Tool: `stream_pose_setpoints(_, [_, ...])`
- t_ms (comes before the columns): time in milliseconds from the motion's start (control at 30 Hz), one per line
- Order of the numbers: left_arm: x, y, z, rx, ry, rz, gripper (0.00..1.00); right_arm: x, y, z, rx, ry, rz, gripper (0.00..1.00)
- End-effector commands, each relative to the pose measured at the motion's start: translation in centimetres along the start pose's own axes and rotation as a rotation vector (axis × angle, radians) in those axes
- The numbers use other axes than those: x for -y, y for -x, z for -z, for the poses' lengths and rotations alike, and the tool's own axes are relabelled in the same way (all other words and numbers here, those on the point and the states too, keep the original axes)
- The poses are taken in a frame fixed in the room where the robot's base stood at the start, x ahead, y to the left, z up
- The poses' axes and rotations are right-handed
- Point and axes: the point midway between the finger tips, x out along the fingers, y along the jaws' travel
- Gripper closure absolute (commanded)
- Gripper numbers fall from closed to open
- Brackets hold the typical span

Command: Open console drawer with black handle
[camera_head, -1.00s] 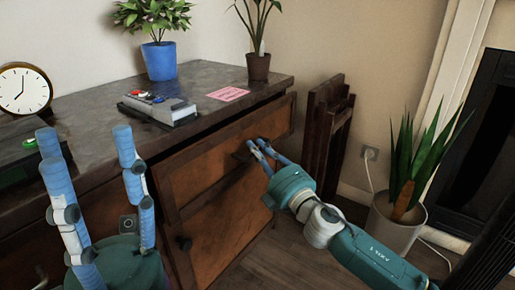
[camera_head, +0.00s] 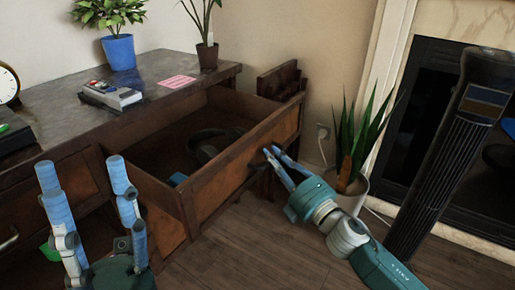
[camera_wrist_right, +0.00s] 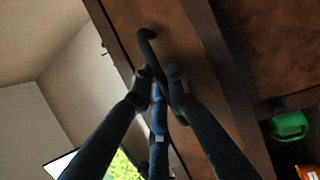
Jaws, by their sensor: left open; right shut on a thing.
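The wooden console drawer (camera_head: 245,157) is pulled far out of the console (camera_head: 60,110) in the head view. Its inside shows dark headphones (camera_head: 212,142) and a small blue thing. My right gripper (camera_head: 270,152) is at the drawer's front panel, at its handle. In the right wrist view, the black handle (camera_wrist_right: 147,42) sticks out from the brown front, and the fingers of my right gripper (camera_wrist_right: 163,88) are closed around it. My left gripper (camera_head: 82,172) is open and empty, in front of the console at the lower left.
A book (camera_head: 110,95), a pink note (camera_head: 177,82) and potted plants stand on the console top. A folded wooden chair (camera_head: 280,80) leans beyond the drawer. A floor plant (camera_head: 355,140) and a black column (camera_head: 450,150) stand to the right. Wooden floor is free in front.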

Motion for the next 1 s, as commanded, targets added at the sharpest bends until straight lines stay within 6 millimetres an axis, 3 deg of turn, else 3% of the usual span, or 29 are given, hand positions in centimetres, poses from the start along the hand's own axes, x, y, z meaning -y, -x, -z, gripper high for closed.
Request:
stream_pose_setpoints(300, [0.1,-0.4,0.1,0.004,-0.005,-0.003,0.54,-0.8,2.5,-0.7,-0.007,-0.004,-0.005,1.0])
stream_pose_setpoints(733, [0.0,-0.4,0.1,0.005,-0.002,-0.003,0.54,-0.8,2.7,-0.6,-0.01,-0.005,-0.006,1.0])
stream_pose_setpoints(767, [0.0,-0.4,0.1,0.005,-0.002,-0.003,0.54,-0.8,2.7,-0.6,-0.011,-0.005,-0.006,0.79])
stream_pose_setpoints(833, [0.0,-0.5,0.1,0.005,-0.002,-0.003,0.54,-0.8,2.7,-0.7,-0.01,-0.004,-0.006,0.66])
stream_pose_setpoints(1000, [0.0,-0.5,0.1,0.004,-0.002,-0.003,0.54,-0.7,2.7,-0.9,-0.005,-0.003,-0.003,0.66])
